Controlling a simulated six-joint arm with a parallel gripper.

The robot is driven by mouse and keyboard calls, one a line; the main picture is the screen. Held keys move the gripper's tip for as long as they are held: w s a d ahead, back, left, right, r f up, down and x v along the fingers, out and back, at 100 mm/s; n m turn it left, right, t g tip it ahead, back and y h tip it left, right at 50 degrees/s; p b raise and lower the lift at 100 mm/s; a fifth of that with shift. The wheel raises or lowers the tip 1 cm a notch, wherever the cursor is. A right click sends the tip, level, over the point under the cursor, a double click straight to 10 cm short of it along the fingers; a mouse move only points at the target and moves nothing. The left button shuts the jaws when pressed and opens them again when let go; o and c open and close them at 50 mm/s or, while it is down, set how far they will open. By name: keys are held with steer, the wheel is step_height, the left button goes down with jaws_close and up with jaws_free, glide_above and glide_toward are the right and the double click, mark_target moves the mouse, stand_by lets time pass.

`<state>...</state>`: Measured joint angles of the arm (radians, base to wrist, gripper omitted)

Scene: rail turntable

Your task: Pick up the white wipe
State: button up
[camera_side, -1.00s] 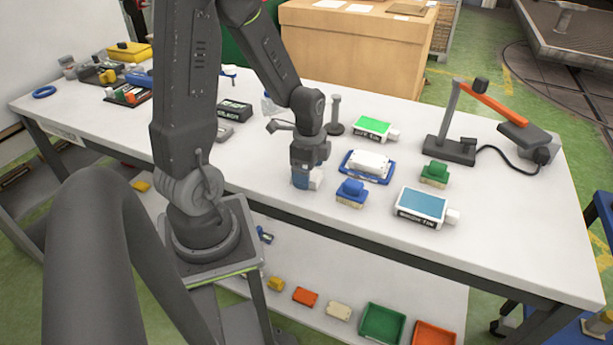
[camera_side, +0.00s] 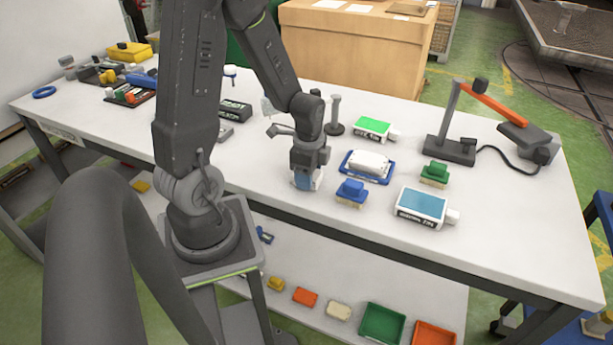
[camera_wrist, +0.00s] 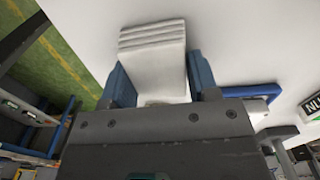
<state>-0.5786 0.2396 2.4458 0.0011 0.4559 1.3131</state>
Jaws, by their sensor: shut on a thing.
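A white wipe (camera_wrist: 153,45), folded in layers, stands between the two blue fingers of my gripper (camera_wrist: 157,76) in the wrist view. My gripper is shut on it. In the side view my gripper (camera_side: 307,182) is low over the front part of the white bench, and its fingers hide most of the wipe. I cannot tell whether the wipe touches the bench. Another white folded piece (camera_side: 368,164) lies on a blue tray (camera_side: 347,174) just to the right.
A dark post (camera_side: 335,115) rises behind. The bench front left of my gripper is clear.

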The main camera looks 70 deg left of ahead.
steer(key=shift+r, duration=0.15)
steer(key=shift+r, duration=0.5)
steer(key=r, duration=0.3)
steer(key=shift+s+a+r, duration=0.25)
steer(key=shift+s+a, duration=0.1)
steer(key=s+a+r, duration=0.6)
steer(key=s, duration=0.2)
steer(key=shift+s+r, duration=0.15)
steer(key=shift+s, duration=0.2)
steer(key=shift+a, duration=0.1)
